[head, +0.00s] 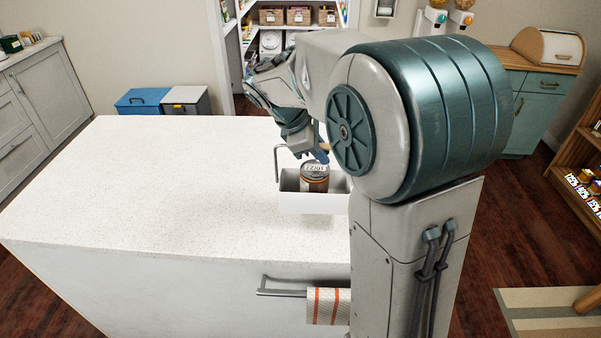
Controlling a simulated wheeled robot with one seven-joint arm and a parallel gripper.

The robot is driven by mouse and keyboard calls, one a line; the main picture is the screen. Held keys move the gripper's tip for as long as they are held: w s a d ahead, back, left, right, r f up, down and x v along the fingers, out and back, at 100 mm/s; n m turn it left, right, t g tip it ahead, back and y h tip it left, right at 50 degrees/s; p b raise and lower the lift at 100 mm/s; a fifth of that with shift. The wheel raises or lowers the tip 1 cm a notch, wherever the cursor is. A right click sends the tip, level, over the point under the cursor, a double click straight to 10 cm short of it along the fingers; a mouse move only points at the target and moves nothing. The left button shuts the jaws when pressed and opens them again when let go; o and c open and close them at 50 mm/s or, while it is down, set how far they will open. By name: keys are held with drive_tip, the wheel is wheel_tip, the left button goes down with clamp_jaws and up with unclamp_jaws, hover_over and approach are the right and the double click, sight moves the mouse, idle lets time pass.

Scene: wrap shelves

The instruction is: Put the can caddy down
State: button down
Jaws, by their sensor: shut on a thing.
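The can caddy (312,203) is a white open box with a thin metal handle frame rising at its left. It is at the right part of the white speckled island top (150,190), partly hidden behind my arm. A can (315,184) with a brown and white label sits upright in it. My gripper (318,153) is above the caddy, at its handle, and shut on it. The fingertips and the right side of the caddy are mostly hidden. I cannot tell whether the caddy's base touches the island top.
The island top left of the caddy is bare and wide. A towel (328,306) hangs on a bar on the island's front side. Blue and grey bins (142,100) stand behind the island. A pantry with shelves (300,18) is at the back, and a wooden shelf (580,165) at the right.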

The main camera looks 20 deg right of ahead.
sight(302, 174)
drive_tip(key=a+f, duration=0.1)
drive_tip(key=a, duration=0.1)
drive_tip(key=w+a+f, duration=0.1)
drive_tip(key=a, duration=0.1)
drive_tip(key=shift+f, duration=0.2)
drive_tip(key=shift+f+p, duration=0.5)
drive_tip(key=shift+f, duration=1.5)
drive_tip(key=shift+f, duration=0.2)
drive_tip(key=c, duration=1.4)
unclamp_jaws()
drive_tip(key=shift+c, duration=0.2)
